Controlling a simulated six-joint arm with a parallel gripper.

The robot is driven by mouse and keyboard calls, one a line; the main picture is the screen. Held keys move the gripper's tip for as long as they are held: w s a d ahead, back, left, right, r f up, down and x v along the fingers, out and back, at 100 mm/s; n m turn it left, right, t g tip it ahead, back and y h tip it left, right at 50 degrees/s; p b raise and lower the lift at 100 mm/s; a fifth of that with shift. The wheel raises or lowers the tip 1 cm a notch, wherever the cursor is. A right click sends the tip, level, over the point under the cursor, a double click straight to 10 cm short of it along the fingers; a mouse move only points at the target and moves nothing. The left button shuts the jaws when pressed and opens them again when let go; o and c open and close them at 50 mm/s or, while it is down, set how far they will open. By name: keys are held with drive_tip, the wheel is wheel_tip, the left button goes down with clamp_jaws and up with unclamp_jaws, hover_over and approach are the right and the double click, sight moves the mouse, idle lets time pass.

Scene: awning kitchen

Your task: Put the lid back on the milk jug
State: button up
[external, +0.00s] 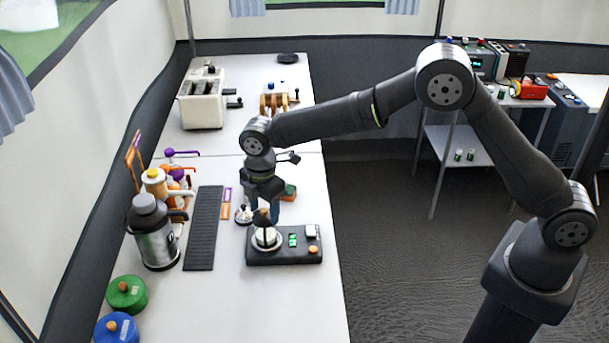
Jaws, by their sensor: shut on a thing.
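My gripper (263,215) points down over the front of the white counter, its fingers on either side of a small dark-brown piece (262,218). It is shut on this piece, which looks like the knob of a lid; the fingers partly hide it. Just below is a small round silvery vessel (267,239), possibly the milk jug, on a dark device with green displays (290,258). I cannot tell whether the held piece touches the vessel. A small pale object with a dark top (243,214) stands just left of the gripper.
Left of the gripper are a black slatted mat (203,230), a large steel flask (156,240) and a cream-coloured container (155,183). Green (127,294) and blue (117,328) round canisters stand front left. A toaster (202,103) is farther back. The counter's front middle is clear.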

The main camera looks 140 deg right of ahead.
idle(0.3)
drive_tip(key=o, duration=1.5)
drive_tip(key=shift+c, duration=0.2)
drive_tip(key=shift+r, duration=0.1)
drive_tip(key=shift+r, duration=3.4)
clamp_jaws()
drive_tip(key=shift+f, duration=0.15)
